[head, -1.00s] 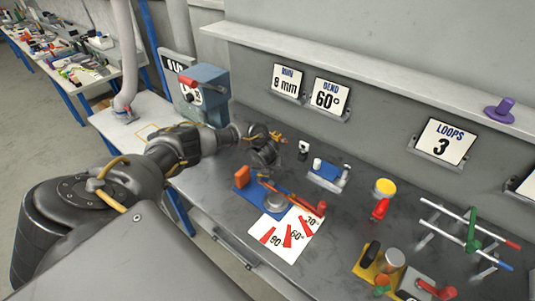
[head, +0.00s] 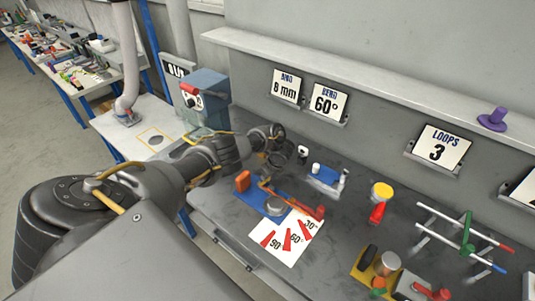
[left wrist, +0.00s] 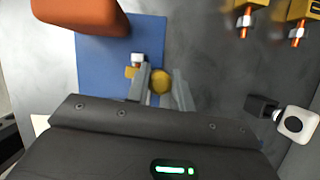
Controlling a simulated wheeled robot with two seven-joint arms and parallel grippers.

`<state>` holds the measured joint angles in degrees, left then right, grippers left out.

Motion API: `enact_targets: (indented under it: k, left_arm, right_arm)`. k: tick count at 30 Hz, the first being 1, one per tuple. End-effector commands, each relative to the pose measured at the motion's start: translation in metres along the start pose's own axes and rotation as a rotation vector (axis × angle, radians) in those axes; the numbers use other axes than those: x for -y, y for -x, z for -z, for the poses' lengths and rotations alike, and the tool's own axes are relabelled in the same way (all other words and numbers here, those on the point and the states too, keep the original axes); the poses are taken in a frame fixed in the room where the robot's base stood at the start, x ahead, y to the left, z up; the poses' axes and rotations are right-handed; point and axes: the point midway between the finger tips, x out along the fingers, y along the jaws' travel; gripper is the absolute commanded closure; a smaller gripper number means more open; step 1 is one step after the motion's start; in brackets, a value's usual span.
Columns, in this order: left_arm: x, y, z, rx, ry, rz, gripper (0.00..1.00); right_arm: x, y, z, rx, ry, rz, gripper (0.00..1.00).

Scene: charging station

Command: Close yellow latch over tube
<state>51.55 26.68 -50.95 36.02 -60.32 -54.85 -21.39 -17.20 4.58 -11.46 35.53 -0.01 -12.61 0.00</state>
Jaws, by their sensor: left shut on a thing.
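The bending jig has a blue base (head: 262,197) on the bench, with an orange block (head: 243,181) at its left and a round grey post (head: 275,206). A thin orange tube (head: 283,198) runs across it towards a red handle (head: 318,213). My left gripper (head: 280,158) is at the jig's far end. In the left wrist view its fingers (left wrist: 162,88) are shut on a rounded yellow piece, the latch (left wrist: 160,80), above the blue base (left wrist: 92,65). The orange block (left wrist: 85,12) is at upper left there. Whether the latch lies over the tube is hidden. My right gripper is not in view.
A blue-based stand (head: 325,178) is right of my left gripper. A yellow-topped red-handled tool (head: 381,195), a rod rack (head: 465,240) and a white angle card (head: 290,240) are farther right and in front. A blue box (head: 207,98) stands behind my arm.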

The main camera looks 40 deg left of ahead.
Motion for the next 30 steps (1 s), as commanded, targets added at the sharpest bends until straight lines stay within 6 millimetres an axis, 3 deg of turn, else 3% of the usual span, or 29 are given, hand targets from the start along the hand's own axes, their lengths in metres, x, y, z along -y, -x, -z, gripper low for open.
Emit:
enact_targets:
  k: [9,26,27,30]
  left_arm:
    - [0.0005,0.0002,0.0001,0.000,0.109,-0.044,1.00]
    - [0.0001,0.0000,-0.0006,0.001,0.131,-0.053,1.00]
    - [0.0001,0.0000,-0.0006,0.001,0.131,-0.053,0.72]
    - [0.0001,0.0000,-0.0006,0.001,0.130,-0.053,0.59]
  right_arm:
    - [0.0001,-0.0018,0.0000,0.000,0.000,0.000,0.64]
    - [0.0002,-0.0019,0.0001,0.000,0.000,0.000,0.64]
    - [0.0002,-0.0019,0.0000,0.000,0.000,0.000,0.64]
    - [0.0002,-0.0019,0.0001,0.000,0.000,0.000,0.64]
